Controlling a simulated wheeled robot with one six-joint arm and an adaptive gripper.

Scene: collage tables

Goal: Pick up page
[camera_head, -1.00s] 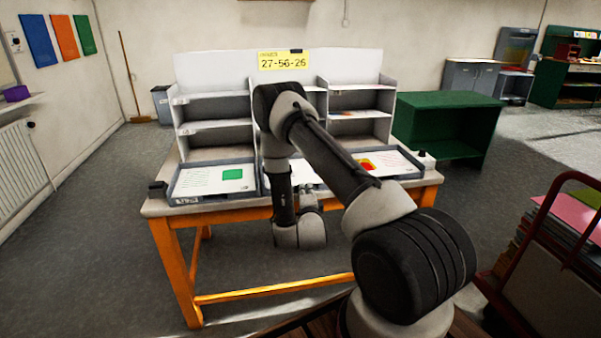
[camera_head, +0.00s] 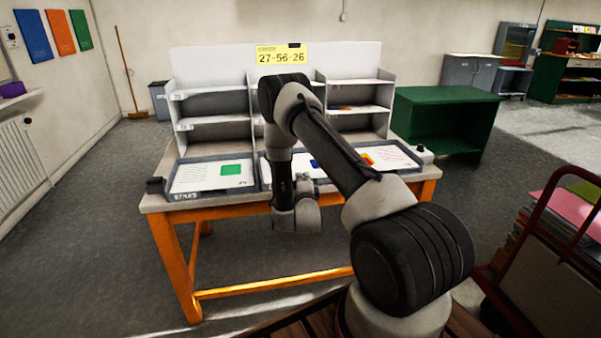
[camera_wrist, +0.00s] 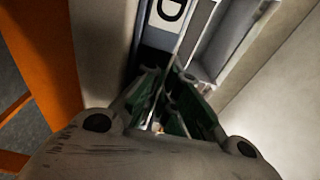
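Three grey trays stand along the table's front in the head view. The left page (camera_head: 205,176) has a green square and lies in the left tray (camera_head: 213,195). A middle page (camera_head: 326,161) with a blue patch is largely hidden behind my arm. The right page (camera_head: 396,156) has a red and yellow patch. My gripper is hidden behind my wrist in the head view. In the wrist view its green-padded fingers (camera_wrist: 168,72) are close together over a narrow grey edge beside a white label (camera_wrist: 172,10). Whether anything is between them is unclear.
A white shelf rack (camera_head: 212,105) with a yellow number sign (camera_head: 282,56) stands behind the trays. Small dark blocks sit near both ends of the table (camera_head: 165,208). A green cabinet (camera_head: 447,112) stands right of it. A red-railed cart (camera_head: 545,215) is at the right.

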